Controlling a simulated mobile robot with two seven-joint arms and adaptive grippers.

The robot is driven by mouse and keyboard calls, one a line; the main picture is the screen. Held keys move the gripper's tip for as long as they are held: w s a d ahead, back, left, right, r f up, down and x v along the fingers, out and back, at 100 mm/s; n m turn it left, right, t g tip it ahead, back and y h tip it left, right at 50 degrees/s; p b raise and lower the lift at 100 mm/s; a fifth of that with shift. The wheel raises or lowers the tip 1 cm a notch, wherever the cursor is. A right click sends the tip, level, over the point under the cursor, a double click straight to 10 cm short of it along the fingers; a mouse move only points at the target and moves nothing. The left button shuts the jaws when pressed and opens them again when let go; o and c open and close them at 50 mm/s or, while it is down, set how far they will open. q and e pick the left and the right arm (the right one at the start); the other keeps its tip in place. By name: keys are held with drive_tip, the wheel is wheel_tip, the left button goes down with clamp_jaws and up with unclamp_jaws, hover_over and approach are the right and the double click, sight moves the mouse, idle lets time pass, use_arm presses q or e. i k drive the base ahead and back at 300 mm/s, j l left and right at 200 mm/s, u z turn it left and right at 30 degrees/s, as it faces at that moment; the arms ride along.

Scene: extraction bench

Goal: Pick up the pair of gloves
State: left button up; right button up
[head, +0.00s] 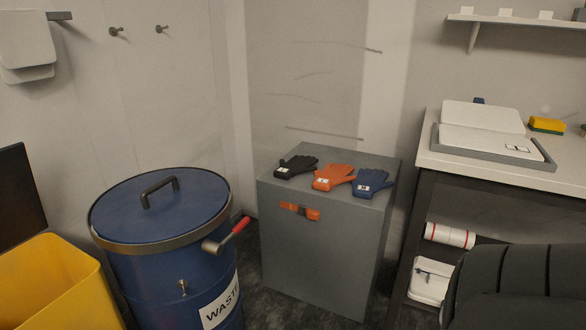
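Three gloves lie side by side on top of a grey cabinet (340,245) in the middle of the head view. The black glove (302,163) is at the left, the orange glove (335,175) in the middle and the blue glove (375,180) at the right. Each has a small white label near its cuff. They lie close together; whether each is a single glove or a stacked pair I cannot tell. Neither of my grippers is in view.
A blue waste drum (150,270) with a lid handle and red-gripped lever stands left of the cabinet. A yellow bin (60,285) is at the lower left. A bench (500,178) at the right holds a tray (545,163) and a yellow-green sponge (547,124). A dark ribbed shape fills the lower right.

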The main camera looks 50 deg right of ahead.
sight(297, 164)
drive_tip(key=i+l+z, duration=0.1)
drive_tip(key=z, duration=0.25)
drive_tip(key=i+l+z, duration=0.15)
drive_tip(key=z, duration=0.2)
